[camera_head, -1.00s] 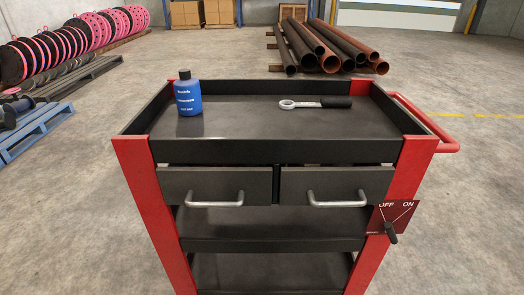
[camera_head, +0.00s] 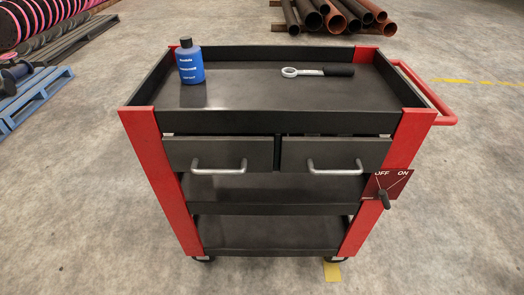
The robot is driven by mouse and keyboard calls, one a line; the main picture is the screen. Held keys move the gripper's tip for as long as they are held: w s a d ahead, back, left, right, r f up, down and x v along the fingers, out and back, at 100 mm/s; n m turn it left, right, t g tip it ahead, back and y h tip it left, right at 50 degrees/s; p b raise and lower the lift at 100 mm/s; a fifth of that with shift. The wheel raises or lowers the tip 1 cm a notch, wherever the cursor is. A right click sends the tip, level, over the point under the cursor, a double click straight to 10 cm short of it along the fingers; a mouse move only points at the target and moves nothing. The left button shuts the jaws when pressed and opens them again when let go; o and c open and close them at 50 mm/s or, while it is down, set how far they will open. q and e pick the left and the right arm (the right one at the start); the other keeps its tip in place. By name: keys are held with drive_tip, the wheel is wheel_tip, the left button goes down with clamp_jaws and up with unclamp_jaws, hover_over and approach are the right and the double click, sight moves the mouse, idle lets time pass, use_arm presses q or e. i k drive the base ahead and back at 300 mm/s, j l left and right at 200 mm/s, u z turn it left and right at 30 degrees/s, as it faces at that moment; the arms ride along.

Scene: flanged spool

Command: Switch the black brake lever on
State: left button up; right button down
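The black brake lever (camera_head: 384,199) is on a dark red plate (camera_head: 389,183) at the cart's front right post. The plate is marked OFF on the left and ON on the right, with pale lines running to the pivot. The lever's black grip hangs down, tilted slightly right, below the plate; which mark it corresponds to I cannot tell. The red and black tool cart (camera_head: 155,185) stands upright, facing me. Neither of my grippers shows in the view.
A blue bottle (camera_head: 190,65) and a ratchet wrench (camera_head: 318,72) lie or stand on the cart's top tray. Two drawers have silver handles. Pipes (camera_head: 335,15) lie behind, and pallets with spools (camera_head: 35,85) are at the left. The floor around the cart is clear.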

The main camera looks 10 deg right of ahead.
sight(382, 194)
drive_tip(key=z, duration=0.5)
drive_tip(key=l+z, duration=0.2)
drive_tip(key=z, duration=0.25)
drive_tip(key=l+z, duration=0.1)
drive_tip(key=z, duration=0.4)
drive_tip(key=k, duration=0.05)
